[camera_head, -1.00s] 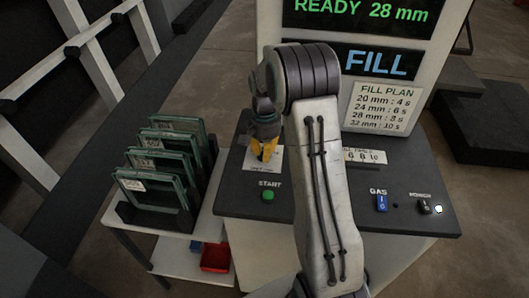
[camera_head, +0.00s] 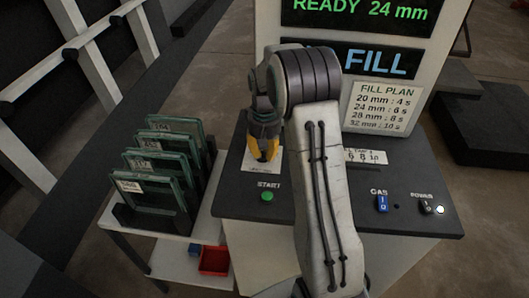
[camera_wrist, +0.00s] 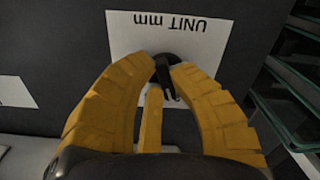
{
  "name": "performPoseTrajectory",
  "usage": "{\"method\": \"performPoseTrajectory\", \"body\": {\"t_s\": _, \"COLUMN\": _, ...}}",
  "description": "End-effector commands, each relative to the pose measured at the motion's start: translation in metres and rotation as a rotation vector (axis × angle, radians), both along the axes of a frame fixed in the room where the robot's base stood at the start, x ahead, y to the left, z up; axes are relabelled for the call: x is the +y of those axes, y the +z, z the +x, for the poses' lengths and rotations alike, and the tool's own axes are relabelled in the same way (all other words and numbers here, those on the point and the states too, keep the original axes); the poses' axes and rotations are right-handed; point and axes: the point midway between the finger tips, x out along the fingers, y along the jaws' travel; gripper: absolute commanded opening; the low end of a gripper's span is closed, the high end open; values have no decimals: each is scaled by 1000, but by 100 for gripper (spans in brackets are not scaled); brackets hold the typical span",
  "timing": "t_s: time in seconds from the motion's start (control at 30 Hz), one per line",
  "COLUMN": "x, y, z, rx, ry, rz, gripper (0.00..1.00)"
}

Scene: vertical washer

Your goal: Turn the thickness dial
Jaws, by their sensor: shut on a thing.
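The thickness dial is a small black knob (camera_wrist: 167,72) on a white plate (camera_wrist: 188,34) marked "UNIT mm" in the wrist view, where the text is upside down. My yellow-fingered gripper (camera_wrist: 166,80) is shut on the knob, its fingertips on either side of it. In the head view my gripper (camera_head: 263,152) is over the dial's plate (camera_head: 254,166) on the dark console, and its fingers hide the knob. The display (camera_head: 362,14) reads "READY 24 mm" in green.
The console (camera_head: 300,205) has a green START button (camera_head: 267,197), a blue GAS switch (camera_head: 382,203) and a POWER knob (camera_head: 425,207). A FILL PLAN card (camera_head: 382,104) is on the panel. Glass panes (camera_head: 150,185) stand in a rack at left, with a red bin (camera_head: 214,260) below.

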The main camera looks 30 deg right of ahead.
Motion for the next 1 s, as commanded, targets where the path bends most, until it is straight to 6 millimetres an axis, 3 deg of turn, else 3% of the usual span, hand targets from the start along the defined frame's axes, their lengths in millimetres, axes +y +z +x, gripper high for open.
{"method": "performPoseTrajectory", "body": {"t_s": 0.47, "x": 0, "y": -1, "z": -1, "rx": 4, "ry": 12, "rz": 1, "gripper": 0}}
{"method": "performPoseTrajectory", "body": {"t_s": 0.5, "x": 0, "y": -1, "z": -1, "rx": 4, "ry": 11, "rz": 1, "gripper": 22}}
{"method": "performPoseTrajectory", "body": {"t_s": 0.7, "x": 0, "y": -1, "z": 0, "rx": 2, "ry": 11, "rz": 0, "gripper": 40}}
{"method": "performPoseTrajectory", "body": {"t_s": 0.77, "x": 0, "y": -1, "z": 0, "rx": 2, "ry": 11, "rz": 0, "gripper": 45}}
{"method": "performPoseTrajectory", "body": {"t_s": 1.0, "x": 0, "y": 0, "z": 0, "rx": 1, "ry": 11, "rz": 0, "gripper": 45}}
